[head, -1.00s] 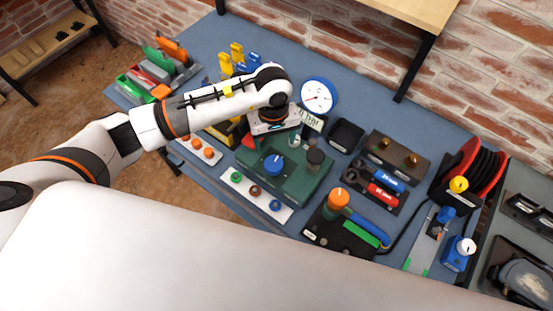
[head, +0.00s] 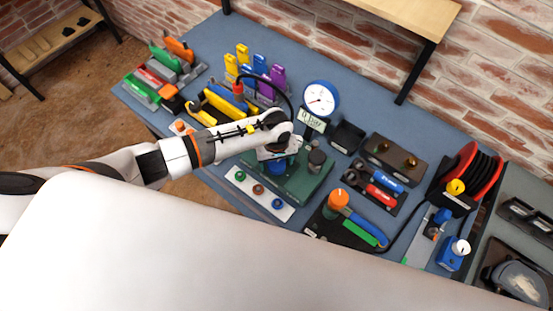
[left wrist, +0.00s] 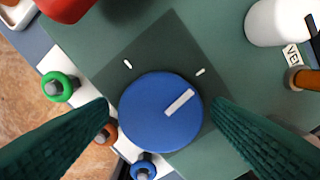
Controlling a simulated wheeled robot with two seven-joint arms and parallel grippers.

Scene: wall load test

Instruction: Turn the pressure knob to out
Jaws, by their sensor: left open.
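The pressure knob is round and blue with a white pointer line. In the left wrist view, the knob (left wrist: 150,122) sits between my two dark green ribbed fingers. Its pointer points up and right, roughly toward the right of two white marks on the dark plate. No lettering by the marks is readable. My left gripper (left wrist: 161,107) is open, with a fingertip on either side of the knob; contact is not visible. In the head view, my left gripper (head: 278,160) is over the dark green unit (head: 303,185) and mostly hides the knob. My right gripper is not in view.
A round gauge (head: 320,98) with a small display stands behind the unit. A white strip with coloured rings (head: 258,190) lies in front. A white cylinder (left wrist: 277,20) shows at upper right in the wrist view.

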